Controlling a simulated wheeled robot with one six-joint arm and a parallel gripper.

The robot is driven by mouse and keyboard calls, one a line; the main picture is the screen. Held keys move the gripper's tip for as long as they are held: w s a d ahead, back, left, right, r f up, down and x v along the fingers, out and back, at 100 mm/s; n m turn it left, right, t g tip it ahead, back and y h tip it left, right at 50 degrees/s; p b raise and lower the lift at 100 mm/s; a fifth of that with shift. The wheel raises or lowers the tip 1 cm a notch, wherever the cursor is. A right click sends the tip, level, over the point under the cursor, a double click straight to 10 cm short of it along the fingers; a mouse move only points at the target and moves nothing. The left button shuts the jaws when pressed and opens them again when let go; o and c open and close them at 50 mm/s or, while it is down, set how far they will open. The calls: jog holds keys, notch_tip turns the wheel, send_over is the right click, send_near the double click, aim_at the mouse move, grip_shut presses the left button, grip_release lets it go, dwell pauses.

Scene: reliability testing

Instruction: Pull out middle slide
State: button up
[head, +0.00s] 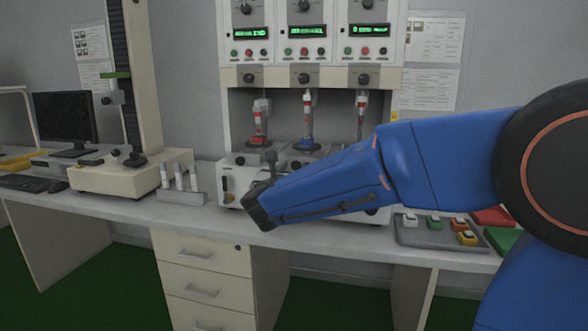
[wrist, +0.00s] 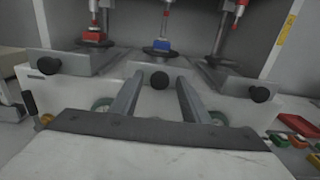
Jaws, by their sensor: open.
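The testing machine (head: 304,45) stands on the bench with three slides side by side. In the wrist view the middle slide (wrist: 147,66) has a round black knob (wrist: 159,80) on its front and a blue piece (wrist: 161,46) on it. The left slide (wrist: 75,63) carries a red piece, and the right slide (wrist: 232,80) also has a black knob. My gripper (wrist: 160,88) is open, with its two fingers pointing at the middle slide and the knob between their tips in the picture. Contact cannot be told. In the head view my arm hides much of the slides, and the fingers are hard to make out.
A rack with white tubes (head: 181,190) stands left of the machine. A grey tray (head: 436,232) with small coloured blocks lies at the right, beside red and green bins. A tall column device (head: 130,176) and a monitor (head: 65,117) are farther left.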

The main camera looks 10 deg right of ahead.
jog(key=shift+c, duration=0.3)
grip_shut()
jog(key=v, duration=1.4)
jog(key=shift+s+a, duration=0.2)
jog(key=shift+s, duration=0.15)
jog(key=shift+o, duration=0.3)
grip_release()
jog(key=v, duration=1.7)
jog(key=shift+s, duration=0.25)
